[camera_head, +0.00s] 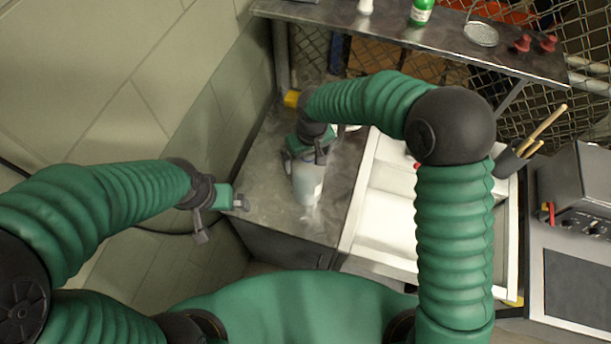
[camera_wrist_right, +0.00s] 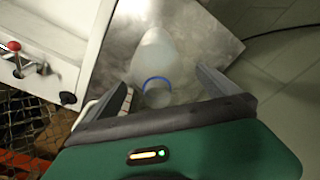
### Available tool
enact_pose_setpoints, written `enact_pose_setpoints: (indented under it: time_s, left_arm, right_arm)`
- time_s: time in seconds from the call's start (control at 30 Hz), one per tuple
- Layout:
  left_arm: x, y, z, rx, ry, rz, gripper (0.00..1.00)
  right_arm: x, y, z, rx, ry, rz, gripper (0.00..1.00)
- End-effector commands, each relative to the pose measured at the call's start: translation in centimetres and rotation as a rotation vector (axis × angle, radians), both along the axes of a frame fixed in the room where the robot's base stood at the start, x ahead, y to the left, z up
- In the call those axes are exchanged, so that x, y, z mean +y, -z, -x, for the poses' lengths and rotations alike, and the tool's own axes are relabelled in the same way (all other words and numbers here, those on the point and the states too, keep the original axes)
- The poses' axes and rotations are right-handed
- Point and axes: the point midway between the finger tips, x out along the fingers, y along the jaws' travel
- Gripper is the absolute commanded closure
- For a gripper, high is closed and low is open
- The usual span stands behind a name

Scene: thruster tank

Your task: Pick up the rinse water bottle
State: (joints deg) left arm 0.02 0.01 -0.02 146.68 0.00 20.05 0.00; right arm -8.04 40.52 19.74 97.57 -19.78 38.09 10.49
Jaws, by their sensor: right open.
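The rinse water bottle (camera_head: 308,185) is pale and translucent and stands on the metal counter (camera_head: 265,196) left of the white sink. In the right wrist view the bottle (camera_wrist_right: 155,52) shows a blue ring near the gripper. My right gripper (camera_head: 308,158) is open over the bottle's upper part, which it partly hides in the head view. In the wrist view its fingers lie on either side of the bottle's near end, with gaps visible. My left gripper (camera_head: 222,219) is open and empty, left of the counter's edge.
The white sink (camera_head: 345,243) adjoins the counter on the right. A metal shelf (camera_head: 390,32) above carries a green bottle (camera_head: 421,12), a strainer (camera_head: 481,34) and red knobs. A grey device (camera_head: 577,195) stands at far right. The tiled wall borders the counter's left.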

Motion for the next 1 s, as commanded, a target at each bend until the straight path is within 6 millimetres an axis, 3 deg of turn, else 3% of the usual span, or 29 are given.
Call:
enact_pose_setpoints:
  time_s: [0.13, 0.3, 0.47, 1.0]
  left_arm:
    - [0.0, -2.2, 0.0, -0.001, 0.001, 0.000, 0.00]
    - [0.0, -2.4, 0.0, 0.000, 0.001, 0.000, 0.00]
    - [0.0, -2.3, 0.0, 0.000, 0.001, 0.000, 0.00]
    - [0.0, -2.3, 0.0, 0.000, 0.001, 0.000, 0.00]
  right_arm:
    - [0.3, 2.1, -0.7, 0.006, 0.001, 0.001, 0.00]
    - [0.6, 4.3, -1.0, 0.002, 0.000, 0.002, 0.00]
    - [0.7, 4.4, -1.0, 0.000, 0.001, 0.003, 0.00]
    - [0.5, 4.4, -1.0, 0.000, 0.001, 0.002, 0.68]
